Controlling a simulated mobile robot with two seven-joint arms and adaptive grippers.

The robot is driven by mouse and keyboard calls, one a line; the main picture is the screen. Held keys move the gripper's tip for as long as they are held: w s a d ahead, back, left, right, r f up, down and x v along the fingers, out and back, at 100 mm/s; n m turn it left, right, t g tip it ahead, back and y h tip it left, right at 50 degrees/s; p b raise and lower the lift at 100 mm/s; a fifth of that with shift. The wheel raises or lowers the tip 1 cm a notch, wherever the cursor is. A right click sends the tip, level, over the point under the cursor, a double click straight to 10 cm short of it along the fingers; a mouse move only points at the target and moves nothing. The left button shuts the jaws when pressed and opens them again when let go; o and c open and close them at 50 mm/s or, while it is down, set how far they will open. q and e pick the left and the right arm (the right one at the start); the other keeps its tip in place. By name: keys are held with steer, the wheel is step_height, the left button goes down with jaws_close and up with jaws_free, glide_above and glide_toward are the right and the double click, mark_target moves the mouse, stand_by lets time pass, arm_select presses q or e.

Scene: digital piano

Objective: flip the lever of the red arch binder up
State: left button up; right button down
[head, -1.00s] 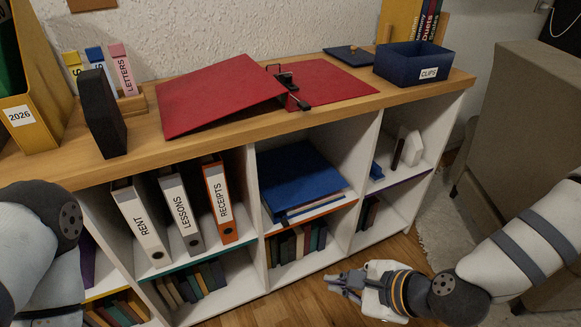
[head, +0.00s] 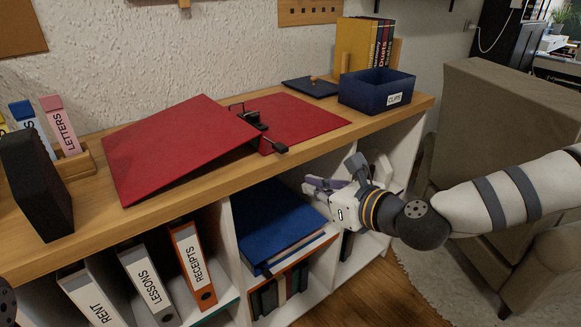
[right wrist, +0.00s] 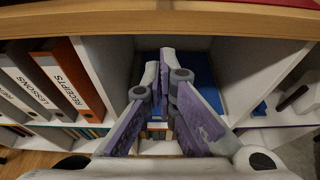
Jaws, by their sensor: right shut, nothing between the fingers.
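The red arch binder (head: 175,145) lies open on top of the shelf unit, its left cover tilted up and its right side (head: 305,118) flat. A black and metal arch mechanism (head: 247,115) sits at its middle, and the dark lever (head: 279,147) sticks out low toward the front edge. My right gripper (head: 314,186) is shut and empty, below and right of the lever, in front of the open shelf. In the right wrist view its purple-padded fingers (right wrist: 160,78) meet in front of a compartment; the lever is out of that view.
The wooden shelf top (head: 75,220) overhangs the compartments. A dark blue clips box (head: 365,92) stands right of the binder. A black block (head: 38,185) and a labelled-file holder stand left. Upright binders (head: 192,265) and a blue binder (head: 270,225) fill compartments below. An armchair (head: 500,120) is right.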

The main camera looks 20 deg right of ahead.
mark_target(282, 164)
steer(key=w+a, duration=0.1)
steer(key=w, duration=0.3)
steer(key=w+a+r, duration=0.1)
steer(key=w, duration=0.2)
steer(key=shift+a+p, duration=0.3)
steer(key=shift+p, duration=0.1)
steer(key=shift+s+r, duration=0.1)
steer(key=shift+r, duration=0.2)
arm_select(q)
steer(key=shift+w+r+t, duration=0.3)
steer(key=shift+w+r, duration=0.2)
steer(key=shift+w, duration=0.05)
arm_select(e)
steer(key=shift+f, duration=0.15)
